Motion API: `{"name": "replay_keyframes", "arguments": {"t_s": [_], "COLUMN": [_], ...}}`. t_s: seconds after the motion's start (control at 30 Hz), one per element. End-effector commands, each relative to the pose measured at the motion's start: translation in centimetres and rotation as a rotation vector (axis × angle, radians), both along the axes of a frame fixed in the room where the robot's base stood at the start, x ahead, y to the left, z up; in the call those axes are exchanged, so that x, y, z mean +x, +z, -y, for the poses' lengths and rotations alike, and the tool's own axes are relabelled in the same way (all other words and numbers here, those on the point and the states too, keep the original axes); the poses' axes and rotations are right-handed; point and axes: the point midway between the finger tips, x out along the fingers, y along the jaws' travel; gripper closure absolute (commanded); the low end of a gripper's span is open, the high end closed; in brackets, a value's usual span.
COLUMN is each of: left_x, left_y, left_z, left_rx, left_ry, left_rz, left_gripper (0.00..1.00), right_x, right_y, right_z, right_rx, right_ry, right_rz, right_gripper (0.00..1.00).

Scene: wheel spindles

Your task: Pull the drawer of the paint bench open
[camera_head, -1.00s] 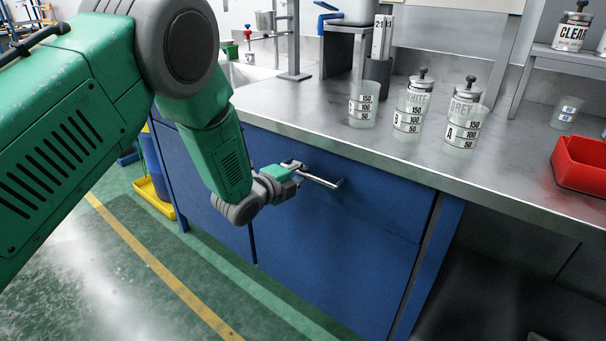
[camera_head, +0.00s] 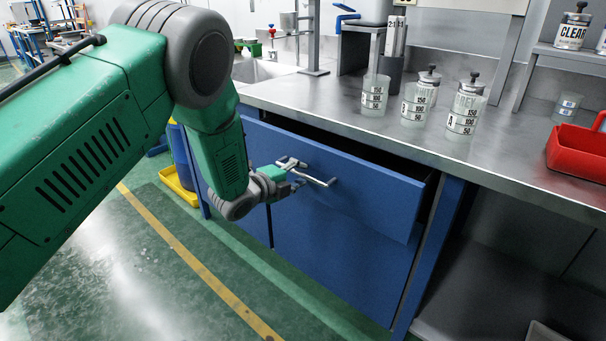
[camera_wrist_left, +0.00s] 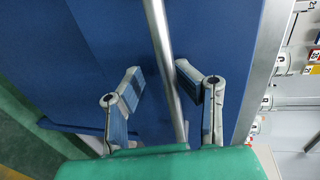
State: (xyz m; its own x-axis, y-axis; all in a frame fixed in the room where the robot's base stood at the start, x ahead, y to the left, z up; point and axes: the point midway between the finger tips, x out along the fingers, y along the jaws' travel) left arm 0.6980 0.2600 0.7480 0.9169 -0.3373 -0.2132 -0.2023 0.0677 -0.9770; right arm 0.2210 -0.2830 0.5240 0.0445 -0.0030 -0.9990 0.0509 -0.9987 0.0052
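The blue drawer (camera_head: 370,192) of the paint bench (camera_head: 340,262) stands partly out, with a dark gap (camera_head: 300,128) above its front, under the steel worktop. Its bar handle (camera_head: 322,181) is silver. My left gripper (camera_head: 297,173) is at the left part of this handle. In the left wrist view the handle (camera_wrist_left: 163,45) runs between the two spread fingers of the gripper (camera_wrist_left: 160,84). The right finger is close to the bar, and whether they touch is unclear. A gap shows between the left finger and the bar. My right gripper is out of view.
Several marked cups (camera_head: 415,104) stand on the worktop (camera_head: 350,130), some holding cans. A red bin (camera_head: 578,152) is at the right. A sink (camera_head: 262,70) is at the back left. The green floor (camera_head: 130,270) in front of the bench is clear.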

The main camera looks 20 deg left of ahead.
Motion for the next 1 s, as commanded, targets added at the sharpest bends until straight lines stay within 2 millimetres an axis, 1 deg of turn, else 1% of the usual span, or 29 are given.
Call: {"name": "replay_keyframes", "arguments": {"t_s": [0.17,0.27,0.37,0.6,0.7,0.83,1.0], "left_x": [-0.3,-1.0,-2.3,-6.9,-8.4,-9.8,-10.4], "left_y": [0.6,0.7,0.9,1.4,1.6,1.7,1.9], "left_z": [0.1,-0.1,-0.7,-2.8,-3.5,-4.0,-4.2], "left_rx": [0.003,0.005,0.005,0.001,-0.001,-0.002,-0.001], "left_ry": [0.001,0.002,0.002,0.003,0.003,0.000,0.000], "left_rz": [0.009,0.005,0.002,-0.005,-0.008,-0.008,-0.009], "left_gripper": [0.69,0.69,0.69,0.69,0.69,0.69,0.69], "right_x": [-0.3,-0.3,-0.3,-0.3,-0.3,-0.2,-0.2], "right_y": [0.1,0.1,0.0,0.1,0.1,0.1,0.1], "right_z": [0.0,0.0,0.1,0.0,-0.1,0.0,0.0], "right_rx": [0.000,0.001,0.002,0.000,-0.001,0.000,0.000], "right_ry": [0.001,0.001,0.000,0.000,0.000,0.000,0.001], "right_rz": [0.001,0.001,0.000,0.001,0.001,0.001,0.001], "right_gripper": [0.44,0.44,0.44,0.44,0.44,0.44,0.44]}}
